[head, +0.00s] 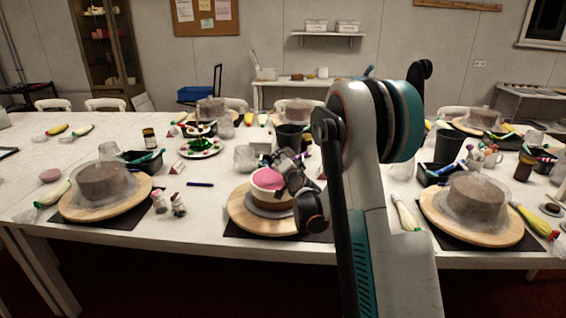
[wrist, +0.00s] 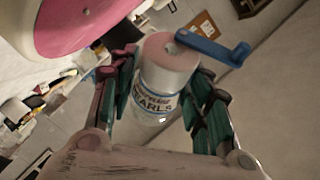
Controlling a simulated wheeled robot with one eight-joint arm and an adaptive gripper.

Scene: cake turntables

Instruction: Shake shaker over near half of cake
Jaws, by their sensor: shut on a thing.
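The cake (head: 268,180) has a pink top and pale sides. It sits on a wooden turntable (head: 240,214) at the centre front of the table; its near right side is partly hidden by my arm. My gripper (head: 293,172) is over the cake's right part. It is shut on the shaker (wrist: 162,78), a clear jar with a "PEARLS" label and a pale pinkish end, seen between the fingers in the wrist view. The cake also shows at the wrist view's top left (wrist: 84,20), apart from the shaker. I cannot make out the shaker clearly in the head view.
Two small jars (head: 178,206) stand left of the turntable, near a dark blue pen (head: 200,184). Covered brown cakes on turntables stand at left (head: 104,182) and right (head: 477,195). A black cup (head: 288,138) stands behind the cake. A blue bar-shaped thing (wrist: 213,46) shows beside the shaker.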

